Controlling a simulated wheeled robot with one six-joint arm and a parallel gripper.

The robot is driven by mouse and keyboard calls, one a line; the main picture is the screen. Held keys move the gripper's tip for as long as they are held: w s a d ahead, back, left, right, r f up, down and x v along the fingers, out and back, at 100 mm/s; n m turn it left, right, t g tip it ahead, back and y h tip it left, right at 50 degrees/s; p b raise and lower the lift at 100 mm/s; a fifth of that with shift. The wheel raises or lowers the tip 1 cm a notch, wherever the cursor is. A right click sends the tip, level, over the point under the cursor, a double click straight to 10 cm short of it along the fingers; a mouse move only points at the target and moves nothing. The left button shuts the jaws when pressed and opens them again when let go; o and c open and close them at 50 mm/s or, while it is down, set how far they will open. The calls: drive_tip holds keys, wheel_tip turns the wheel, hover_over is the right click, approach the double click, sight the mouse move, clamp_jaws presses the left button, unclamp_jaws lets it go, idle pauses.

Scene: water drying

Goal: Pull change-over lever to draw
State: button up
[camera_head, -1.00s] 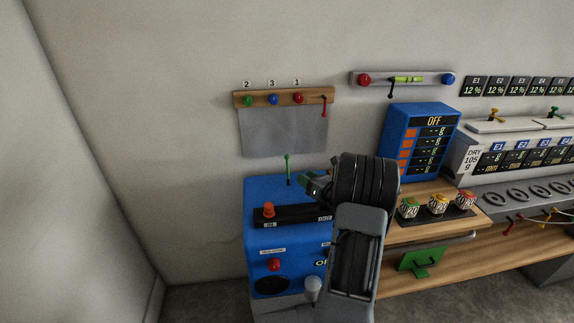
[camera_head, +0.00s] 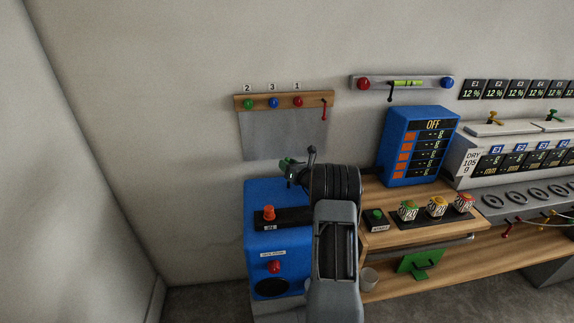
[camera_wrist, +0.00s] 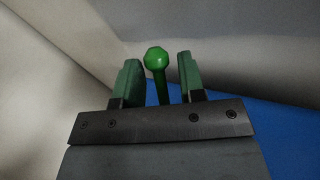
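A green lever with a round knob (camera_wrist: 156,58) stands upright between my gripper's two green fingers in the wrist view. A gap shows on each side of it, so my gripper (camera_wrist: 158,80) is open around the lever, not clamped on it. In the head view, my gripper (camera_head: 292,170) is at the back top of the blue machine (camera_head: 257,240), and it largely hides the lever. I cannot read a draw mark beside the lever.
A wooden rack (camera_head: 255,102) with coloured balls hangs above. To the right are a blue display box (camera_head: 418,145) and a wooden bench (camera_head: 400,240) with small cups. My arm hides the machine's right part.

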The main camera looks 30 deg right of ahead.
drive_tip(key=shift+w, duration=0.2)
drive_tip(key=shift+c, duration=0.4)
clamp_jaws()
